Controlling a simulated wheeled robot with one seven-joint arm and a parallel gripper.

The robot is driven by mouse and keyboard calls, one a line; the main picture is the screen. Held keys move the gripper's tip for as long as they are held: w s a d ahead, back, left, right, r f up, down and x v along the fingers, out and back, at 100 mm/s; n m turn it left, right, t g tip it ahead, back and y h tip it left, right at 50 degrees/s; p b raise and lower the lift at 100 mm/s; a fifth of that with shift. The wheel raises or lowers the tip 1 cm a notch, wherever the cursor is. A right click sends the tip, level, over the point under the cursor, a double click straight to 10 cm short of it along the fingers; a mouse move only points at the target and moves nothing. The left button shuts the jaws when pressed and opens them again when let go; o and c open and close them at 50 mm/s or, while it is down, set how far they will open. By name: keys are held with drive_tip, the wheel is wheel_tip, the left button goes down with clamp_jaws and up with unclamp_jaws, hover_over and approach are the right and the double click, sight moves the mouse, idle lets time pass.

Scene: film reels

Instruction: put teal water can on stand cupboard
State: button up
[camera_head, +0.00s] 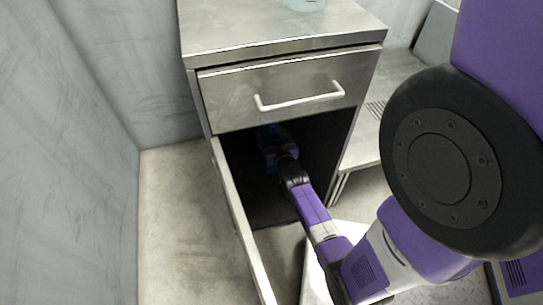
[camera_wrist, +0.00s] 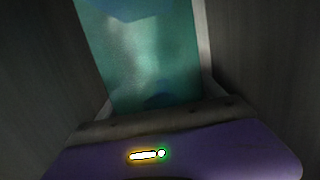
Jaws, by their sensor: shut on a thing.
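The stand cupboard (camera_head: 285,62) is a grey metal cabinet with a drawer above and an open dark compartment below. My arm reaches into that lower compartment, and my gripper (camera_head: 272,138) is inside it, under the drawer. In the wrist view a teal surface, the water can (camera_wrist: 145,55), fills the space between my gripper's fingers (camera_wrist: 155,95). My gripper is shut on it. Only part of the can shows; its top and base are out of the wrist view. In the head view it is mostly hidden in the dark compartment.
The cupboard's door (camera_head: 238,215) stands open toward the front left. A pale glassy object (camera_head: 305,4) is on the cupboard's top, cut by the picture edge. A grey bench (camera_head: 372,105) stands at the right. The floor (camera_head: 175,215) at left is clear.

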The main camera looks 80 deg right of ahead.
wheel_tip(320, 180, down, 9)
drive_tip(key=b, duration=0.4)
drive_tip(key=shift+r, duration=0.3)
drive_tip(key=o, duration=2.1)
drive_tip(key=shift+f, duration=0.3)
